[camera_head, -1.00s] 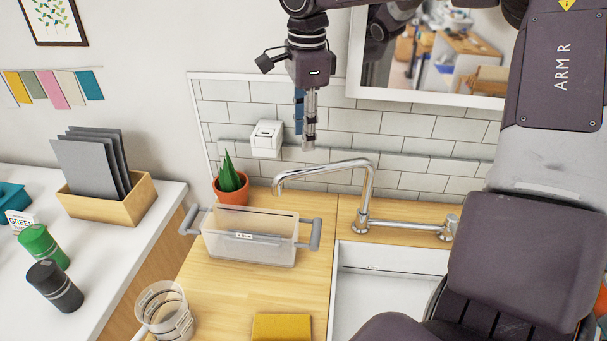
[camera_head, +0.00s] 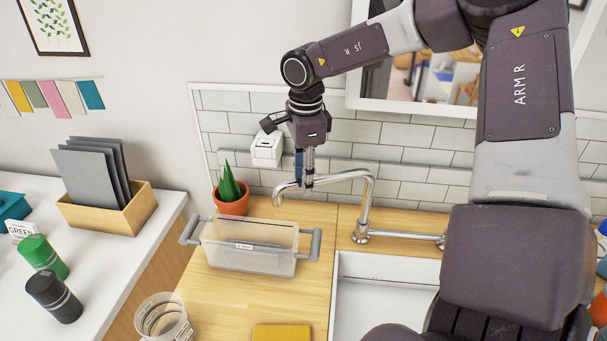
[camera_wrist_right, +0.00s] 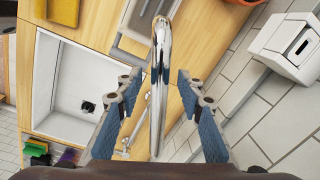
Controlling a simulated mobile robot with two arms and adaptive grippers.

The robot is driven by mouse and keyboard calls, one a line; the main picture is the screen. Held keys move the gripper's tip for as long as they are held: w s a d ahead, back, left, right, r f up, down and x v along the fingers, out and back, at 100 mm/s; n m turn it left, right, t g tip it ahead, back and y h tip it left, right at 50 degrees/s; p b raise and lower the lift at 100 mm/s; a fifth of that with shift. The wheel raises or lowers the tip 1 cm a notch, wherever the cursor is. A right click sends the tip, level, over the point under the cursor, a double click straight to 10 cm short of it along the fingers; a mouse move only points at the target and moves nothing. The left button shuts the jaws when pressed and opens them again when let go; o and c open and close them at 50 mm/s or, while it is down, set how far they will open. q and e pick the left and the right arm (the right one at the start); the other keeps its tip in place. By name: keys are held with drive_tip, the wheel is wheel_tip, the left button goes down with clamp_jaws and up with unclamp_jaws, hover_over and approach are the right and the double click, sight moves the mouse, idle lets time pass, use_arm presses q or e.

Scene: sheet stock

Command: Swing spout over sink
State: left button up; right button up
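The chrome spout (camera_head: 345,178) belongs to a faucet on the wooden counter. It points left, its tip over the counter near the clear bin, left of the white sink (camera_head: 372,265). My right gripper (camera_head: 306,184) points down at the spout near its tip end. In the right wrist view, my right gripper (camera_wrist_right: 159,80) is open, with one blue-padded finger on each side of the spout (camera_wrist_right: 161,50). Gaps show between the spout and both fingers. The sink also shows in the right wrist view (camera_wrist_right: 48,70). My left gripper is not in view.
A clear bin with grey handles (camera_head: 248,262) stands below the spout tip, beside a potted plant (camera_head: 231,203). A white box (camera_head: 267,149) is on the tiled wall behind. A clear cup (camera_head: 163,318) and a yellow item (camera_head: 282,332) are nearer the front.

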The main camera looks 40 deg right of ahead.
clamp_jaws()
idle(0.4)
